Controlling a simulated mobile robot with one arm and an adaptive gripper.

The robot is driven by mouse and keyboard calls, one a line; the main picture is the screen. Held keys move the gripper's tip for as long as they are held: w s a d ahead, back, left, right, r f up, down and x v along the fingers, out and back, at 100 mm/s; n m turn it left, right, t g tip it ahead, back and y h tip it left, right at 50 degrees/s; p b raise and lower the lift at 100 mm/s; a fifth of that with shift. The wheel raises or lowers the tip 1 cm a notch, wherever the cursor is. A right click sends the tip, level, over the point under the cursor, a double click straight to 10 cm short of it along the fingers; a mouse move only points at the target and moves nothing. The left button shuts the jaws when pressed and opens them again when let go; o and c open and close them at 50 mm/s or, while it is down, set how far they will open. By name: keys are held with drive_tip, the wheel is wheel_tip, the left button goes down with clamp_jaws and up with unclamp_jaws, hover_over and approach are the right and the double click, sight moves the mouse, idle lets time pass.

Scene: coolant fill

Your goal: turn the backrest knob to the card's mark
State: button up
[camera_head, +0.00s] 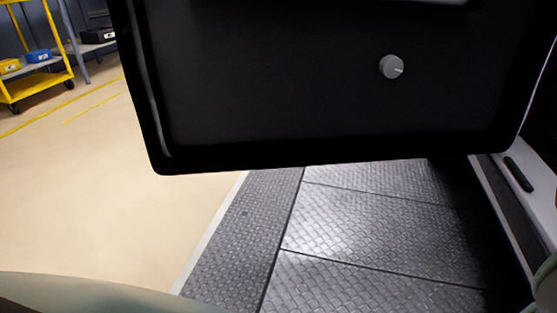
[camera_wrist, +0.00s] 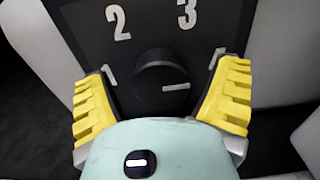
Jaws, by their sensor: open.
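In the wrist view, a round dark knob (camera_wrist: 158,78) sits on a black dial plate (camera_wrist: 148,38) with white numerals. The 1, 2 and 3 can be read; another numeral at the right is partly hidden by a finger. The knob's white pointer line points right, tilted very slightly up. My gripper (camera_wrist: 161,70) has its yellow-padded fingers spread, one on each side of the knob in the picture, with gaps to it. I cannot tell how far the fingers are from the plate. I see no card with a mark in either view.
In the head view, a black panel (camera_head: 290,110) carries a small grey knob (camera_head: 391,67); I cannot tell if it is the same knob. Below lies a dark textured floor (camera_head: 350,220). Pale floor (camera_head: 90,190) is clear at left, with a yellow cart (camera_head: 40,85) behind.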

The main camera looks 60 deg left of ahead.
drive_tip(key=shift+w+d, duration=0.35)
drive_tip(key=shift+d, duration=0.05)
drive_tip(key=c, duration=1.2)
